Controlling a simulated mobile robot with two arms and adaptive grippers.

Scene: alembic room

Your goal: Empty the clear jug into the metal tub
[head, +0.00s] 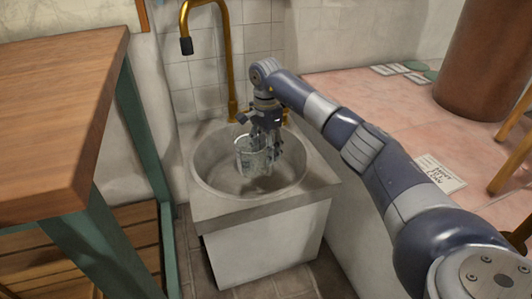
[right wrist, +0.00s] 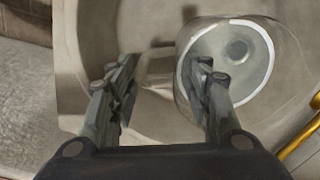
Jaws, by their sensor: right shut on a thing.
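The clear jug (head: 243,158) is held over the metal tub (head: 207,182), a round grey basin set in a pale block. The jug looks close to upright in the head view. My right gripper (head: 268,138) is at the jug's right side and shut on it. In the right wrist view the jug's pale round rim (right wrist: 272,62) shows at the right, with one finger overlapping it; the exact grip spot is unclear. The right gripper (right wrist: 163,85) has its fingers spread around part of the jug there. I cannot tell what the jug holds. My left gripper is out of view.
A brass tap (head: 226,60) rises behind the basin. A wooden-topped table (head: 60,90) with green legs stands close on the left. On the pink floor at right are a paper sign (head: 440,174), a brown cylinder (head: 480,60) and wooden legs (head: 512,150).

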